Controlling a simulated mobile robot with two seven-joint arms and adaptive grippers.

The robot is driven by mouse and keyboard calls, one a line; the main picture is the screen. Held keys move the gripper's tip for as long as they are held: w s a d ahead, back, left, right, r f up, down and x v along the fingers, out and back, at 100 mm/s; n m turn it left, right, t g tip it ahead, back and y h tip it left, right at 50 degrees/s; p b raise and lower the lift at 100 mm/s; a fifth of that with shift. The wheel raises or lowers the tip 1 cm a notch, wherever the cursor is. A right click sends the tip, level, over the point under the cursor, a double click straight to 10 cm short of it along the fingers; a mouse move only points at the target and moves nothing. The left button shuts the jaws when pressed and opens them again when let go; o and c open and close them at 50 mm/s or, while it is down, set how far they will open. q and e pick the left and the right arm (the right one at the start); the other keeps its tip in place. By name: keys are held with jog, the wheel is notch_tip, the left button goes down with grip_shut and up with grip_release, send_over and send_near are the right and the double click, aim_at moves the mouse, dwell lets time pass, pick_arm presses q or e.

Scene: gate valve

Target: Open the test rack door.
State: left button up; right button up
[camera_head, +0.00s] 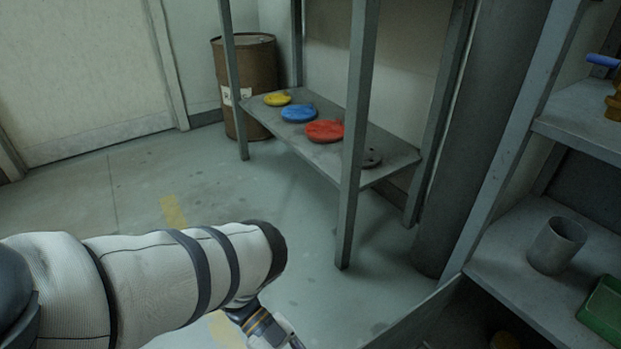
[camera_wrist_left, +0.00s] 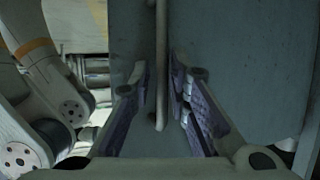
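In the left wrist view a grey panel (camera_wrist_left: 245,60), which looks like the rack door, fills most of the picture. A slim upright bar (camera_wrist_left: 161,60), which looks like its handle, stands between the two fingers of my left gripper (camera_wrist_left: 160,85). The right finger is close beside the bar. A narrow dark gap shows on the left side, so firm contact is unclear. In the head view my left arm comes in from the left and my left gripper is mostly cut off at the bottom edge. My right gripper is in neither view.
A low shelf (camera_head: 385,153) holds yellow (camera_head: 277,99), blue (camera_head: 299,114) and red (camera_head: 325,131) discs. A brown drum (camera_head: 262,68) stands behind it. At right, shelving holds a grey cup (camera_head: 556,246) and a green bin (camera_head: 603,312). Floor is open at left.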

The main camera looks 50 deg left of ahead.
pick_arm(q)
jog(key=v, duration=1.2)
